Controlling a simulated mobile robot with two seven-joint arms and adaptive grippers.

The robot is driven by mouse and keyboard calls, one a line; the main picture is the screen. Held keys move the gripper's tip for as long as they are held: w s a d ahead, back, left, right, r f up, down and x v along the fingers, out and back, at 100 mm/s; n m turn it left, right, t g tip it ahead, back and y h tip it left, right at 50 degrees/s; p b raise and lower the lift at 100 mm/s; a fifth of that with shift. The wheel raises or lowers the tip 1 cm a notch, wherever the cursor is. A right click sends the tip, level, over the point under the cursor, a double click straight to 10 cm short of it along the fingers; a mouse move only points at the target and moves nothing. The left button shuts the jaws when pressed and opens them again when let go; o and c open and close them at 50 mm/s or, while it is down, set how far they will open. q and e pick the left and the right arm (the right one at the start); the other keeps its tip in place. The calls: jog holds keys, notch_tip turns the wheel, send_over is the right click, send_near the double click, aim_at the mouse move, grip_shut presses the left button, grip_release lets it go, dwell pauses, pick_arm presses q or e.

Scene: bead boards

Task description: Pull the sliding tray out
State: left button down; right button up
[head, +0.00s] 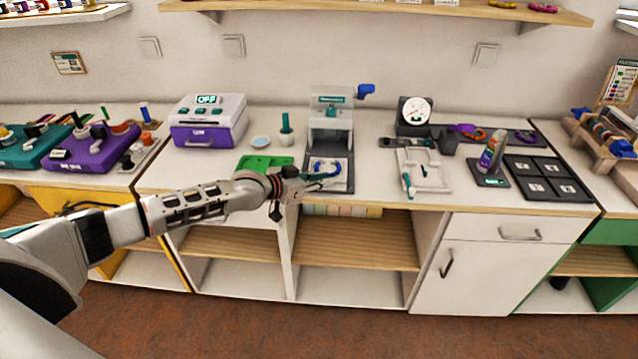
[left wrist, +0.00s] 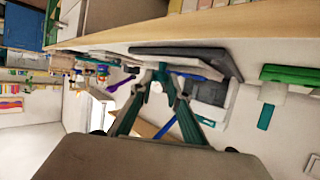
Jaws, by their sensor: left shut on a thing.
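The sliding tray (head: 338,185) is a white plate low at the front of a grey press (head: 331,135) with a blue side handle. A blue ring-like piece lies on the tray. My left gripper (head: 334,174) reaches in from the left at the front of the press, its teal fingers at the tray. In the left wrist view my left gripper (left wrist: 160,75) has its fingers brought together at the edge of the white tray (left wrist: 190,64). It is shut on the tray; the exact grip is partly hidden by the fingers. My right gripper is not in view.
A green plate (head: 262,163) and a teal-topped stamp (head: 286,130) stand left of the press, beyond my arm. A purple and white box (head: 207,122) is farther left. A white frame (head: 424,172) and a dial gauge (head: 414,112) stand to the right.

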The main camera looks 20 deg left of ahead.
pick_arm(q)
jog(key=shift+s+d+f, duration=0.1)
jog(key=shift+s+d, duration=0.05)
jog(key=shift+d, duration=0.05)
jog(key=c, duration=2)
grip_release()
jog(key=shift+s, duration=0.1)
jog(key=shift+o, duration=0.2)
jog(key=shift+a, duration=0.15)
jog(key=v, duration=1.2)
